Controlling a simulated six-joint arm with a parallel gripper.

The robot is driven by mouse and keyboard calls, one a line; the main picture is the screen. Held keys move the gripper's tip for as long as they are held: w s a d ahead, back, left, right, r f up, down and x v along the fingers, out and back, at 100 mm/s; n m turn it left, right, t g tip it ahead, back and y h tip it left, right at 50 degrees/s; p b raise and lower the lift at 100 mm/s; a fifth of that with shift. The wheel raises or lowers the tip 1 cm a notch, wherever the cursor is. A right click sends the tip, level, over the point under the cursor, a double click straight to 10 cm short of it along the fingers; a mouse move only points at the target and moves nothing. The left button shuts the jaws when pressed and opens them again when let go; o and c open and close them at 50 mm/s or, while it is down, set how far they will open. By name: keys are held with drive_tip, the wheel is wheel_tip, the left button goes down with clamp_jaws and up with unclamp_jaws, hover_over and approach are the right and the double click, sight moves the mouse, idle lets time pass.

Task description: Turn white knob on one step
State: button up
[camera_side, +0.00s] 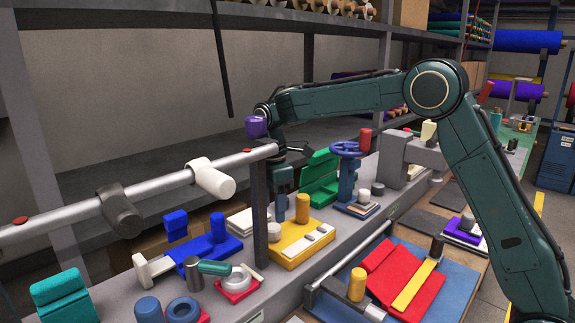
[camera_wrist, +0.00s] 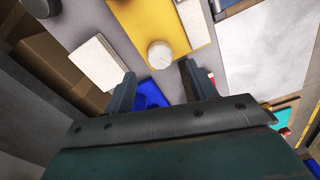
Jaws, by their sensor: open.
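The white knob (camera_wrist: 160,54) is a short round cap on a yellow plate (camera_wrist: 180,22) in the wrist view. It shows just past my open gripper (camera_wrist: 157,70), roughly between the two fingertips, and none of its sides touches a finger there. In the side view my gripper (camera_side: 281,212) points down over the yellow plate (camera_side: 290,255). A pale knob (camera_side: 275,231) stands right below the fingertips, beside an orange-yellow cylinder (camera_side: 302,207). I cannot tell the exact height of the fingertips over the knob. The knob's pointer or step marks are not readable.
A dark upright post (camera_side: 260,210) stands close left of my gripper, under a long metal rail (camera_side: 160,184). A blue part (camera_side: 210,243) lies left and a blue handwheel (camera_side: 347,149) stands right. A white block (camera_wrist: 97,60) lies beside the yellow plate.

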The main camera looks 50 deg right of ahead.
sight(273, 227)
drive_tip(key=shift+f, duration=3.2)
drive_tip(key=c, duration=1)
drive_tip(key=shift+m, duration=0.7)
drive_tip(key=o, duration=1)
